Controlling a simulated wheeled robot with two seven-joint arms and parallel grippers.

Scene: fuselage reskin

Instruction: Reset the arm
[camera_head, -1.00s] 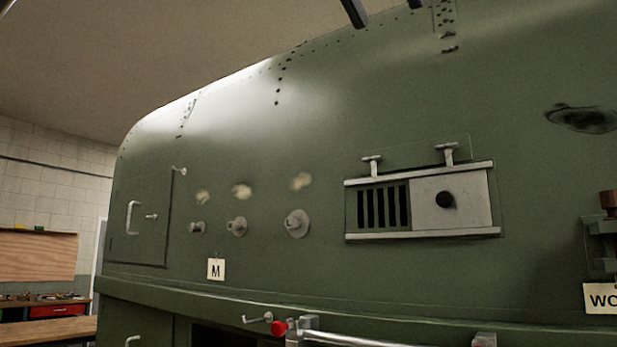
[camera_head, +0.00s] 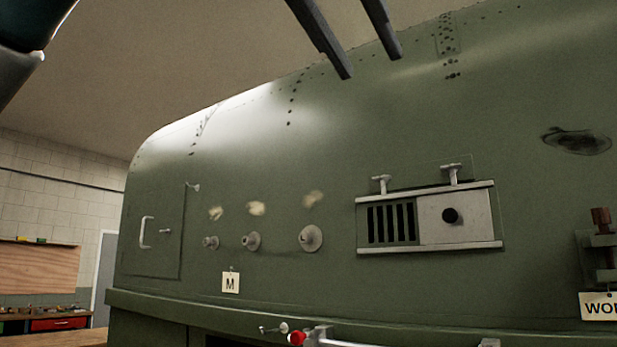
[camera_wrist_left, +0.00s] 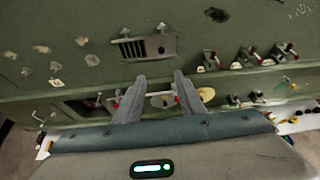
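My left gripper (camera_head: 372,62) shows at the top of the head view, its two dark fingers hanging down, apart, with nothing between them. Part of my left arm is at the upper left corner. In the left wrist view the two grey fingers (camera_wrist_left: 160,82) are also spread and empty. They point toward the green fuselage panel (camera_head: 330,150), and I see no contact with it. The vent with a sliding cover (camera_head: 455,217) is below the fingers in the head view. My right gripper is not in view.
Three round knobs (camera_head: 311,238) stick out of the panel beside an "M" tag (camera_head: 231,283). A hatch with a handle (camera_head: 147,232) is at the left. A red-tipped bar (camera_head: 297,338) lies along the lower edge. A workbench (camera_head: 60,338) stands at the lower left.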

